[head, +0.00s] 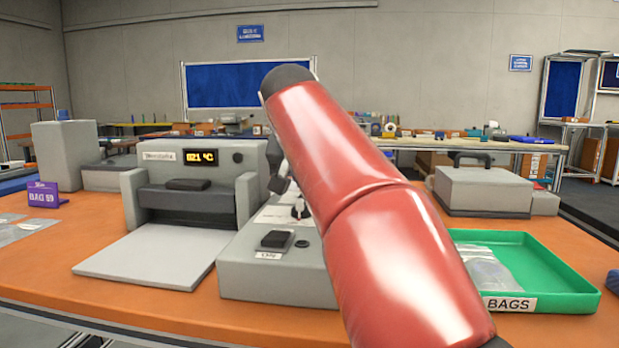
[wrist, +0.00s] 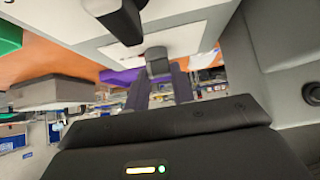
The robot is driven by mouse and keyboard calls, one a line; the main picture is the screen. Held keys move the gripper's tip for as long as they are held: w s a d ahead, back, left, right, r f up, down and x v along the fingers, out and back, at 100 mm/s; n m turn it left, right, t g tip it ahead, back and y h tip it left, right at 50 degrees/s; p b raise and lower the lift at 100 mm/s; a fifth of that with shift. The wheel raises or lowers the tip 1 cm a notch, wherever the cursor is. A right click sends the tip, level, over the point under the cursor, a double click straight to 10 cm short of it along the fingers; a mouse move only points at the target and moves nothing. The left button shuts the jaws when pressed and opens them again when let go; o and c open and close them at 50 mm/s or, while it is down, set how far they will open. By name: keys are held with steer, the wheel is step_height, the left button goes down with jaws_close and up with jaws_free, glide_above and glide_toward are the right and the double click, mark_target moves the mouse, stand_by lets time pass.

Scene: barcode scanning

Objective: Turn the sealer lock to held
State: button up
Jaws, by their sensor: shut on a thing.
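The sealer (head: 195,185) is a grey machine with a lit display reading about 021 °C, left of centre in the head view. A grey control box with a black switch (head: 274,240) stands to its right. A pale panel with a small dark lock knob (head: 299,210) shows behind that box, partly covered by my red arm. In the wrist view my gripper (wrist: 158,80) has its two fingers closed on a dark grey lock knob (wrist: 157,62) against the pale panel. Which lock position it points to cannot be read. My gripper is mostly hidden in the head view.
A green tray (head: 570,288) marked BAGS, with clear bags, lies at the right. A purple BAG sign (head: 43,199) stands at the left. A grey box with a handle (head: 482,190) is at the back right. Orange table (head: 60,262) is bare at front left.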

stand_by(0.3)
steer(key=o, duration=1)
steer(key=v, duration=0.6)
steer(key=shift+s+a+r+p, duration=0.15)
steer(key=shift+s+r+p, duration=0.05)
steer(key=shift+r+p, duration=0.15)
steer(key=shift+s+r, duration=0.3)
steer(key=shift+s, duration=0.1)
